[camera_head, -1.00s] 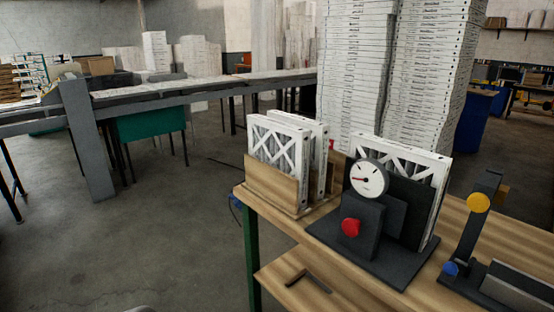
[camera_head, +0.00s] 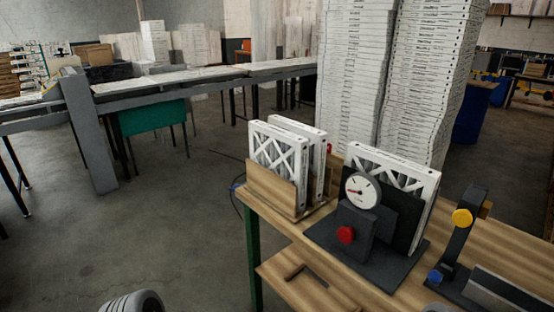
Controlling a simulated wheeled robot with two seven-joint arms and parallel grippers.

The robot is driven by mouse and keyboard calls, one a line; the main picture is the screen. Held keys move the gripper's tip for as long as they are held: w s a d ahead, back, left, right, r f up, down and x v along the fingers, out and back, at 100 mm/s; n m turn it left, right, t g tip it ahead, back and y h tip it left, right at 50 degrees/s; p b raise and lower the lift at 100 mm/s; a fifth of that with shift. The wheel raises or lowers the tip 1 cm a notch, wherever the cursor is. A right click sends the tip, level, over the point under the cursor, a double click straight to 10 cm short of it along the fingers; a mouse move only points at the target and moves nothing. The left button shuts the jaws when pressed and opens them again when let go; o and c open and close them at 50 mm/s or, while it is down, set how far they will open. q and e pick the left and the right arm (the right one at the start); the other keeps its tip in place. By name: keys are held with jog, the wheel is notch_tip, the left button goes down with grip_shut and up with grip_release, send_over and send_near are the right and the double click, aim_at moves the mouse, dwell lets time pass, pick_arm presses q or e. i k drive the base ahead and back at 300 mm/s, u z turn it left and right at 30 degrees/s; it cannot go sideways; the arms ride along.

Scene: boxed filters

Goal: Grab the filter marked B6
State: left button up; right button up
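Two white-framed filters with X-shaped fronts stand upright in a wooden holder at the left end of the wooden table; the front one (camera_head: 277,150) partly hides the one behind it (camera_head: 318,150). Another filter (camera_head: 418,178) stands upright in a dark fixture (camera_head: 372,236) with a round gauge and a red knob. No B6 marking is readable on any of them. At the bottom left edge a rounded grey-white part, probably of my own arm, shows. Neither gripper's fingers can be seen.
The wooden table (camera_head: 283,229) has a lower shelf. A dark stand (camera_head: 459,240) with yellow and blue knobs is on its right. Tall stacks of white boxes (camera_head: 355,75) rise behind. A long grey conveyor (camera_head: 195,85) is at the back left. Floor at left is clear.

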aim_at(285, 154)
jog(key=k, duration=0.45)
jog(key=u, duration=0.9)
jog(key=i, duration=5.4)
jog(key=z, duration=3.4)
